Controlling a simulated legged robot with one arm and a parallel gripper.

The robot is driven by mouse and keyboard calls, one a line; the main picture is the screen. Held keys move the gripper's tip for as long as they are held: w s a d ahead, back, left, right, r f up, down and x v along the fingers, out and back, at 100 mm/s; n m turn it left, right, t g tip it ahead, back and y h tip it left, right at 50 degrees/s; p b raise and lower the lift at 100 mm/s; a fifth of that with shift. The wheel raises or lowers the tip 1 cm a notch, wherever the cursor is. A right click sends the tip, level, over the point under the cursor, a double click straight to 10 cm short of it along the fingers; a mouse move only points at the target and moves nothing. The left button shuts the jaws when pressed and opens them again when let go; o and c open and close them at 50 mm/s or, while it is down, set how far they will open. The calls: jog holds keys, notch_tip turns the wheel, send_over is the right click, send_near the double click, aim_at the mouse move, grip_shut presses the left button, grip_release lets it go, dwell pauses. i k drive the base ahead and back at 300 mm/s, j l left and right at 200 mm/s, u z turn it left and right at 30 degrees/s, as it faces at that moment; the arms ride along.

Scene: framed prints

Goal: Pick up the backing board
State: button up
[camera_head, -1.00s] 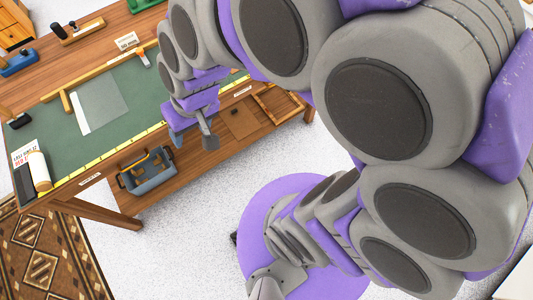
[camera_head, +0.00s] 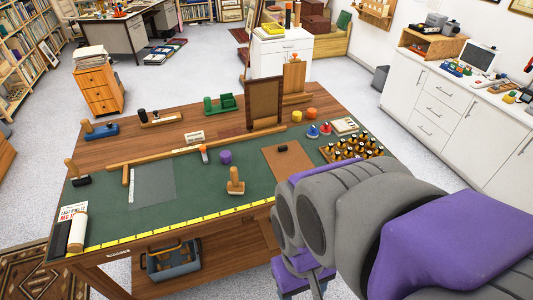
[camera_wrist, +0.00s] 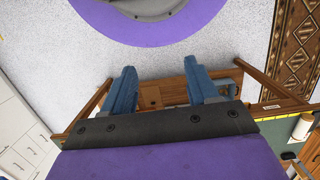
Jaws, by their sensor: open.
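A flat tan-brown board (camera_head: 294,169) lies on the right part of the green cutting mat. It looks like the backing board, with a small dark block (camera_head: 282,149) on it. Another brown piece (camera_wrist: 151,97) shows on the lower shelf in the wrist view; I cannot tell whether it is a backing board. My gripper (camera_wrist: 159,76) has its two blue fingers spread wide with nothing between them. It points down beside the table, over the pale floor. In the head view my arm covers the table's near right corner.
The workbench (camera_head: 337,117) carries a standing brown framed panel (camera_head: 263,104), a clear sheet (camera_head: 153,186), a wooden-handled tool (camera_head: 235,183) and a rack of bottles (camera_head: 352,146). White cabinets (camera_head: 450,98) stand at right. A tool tote (camera_head: 172,262) sits on the lower shelf.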

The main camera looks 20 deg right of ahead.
aim_at(285, 159)
jog(key=i+l+z, duration=0.25)
jog(key=i+l, duration=0.35)
jog(key=i+l+z, duration=0.3)
jog(key=i+l, duration=0.15)
jog(key=i, duration=0.2)
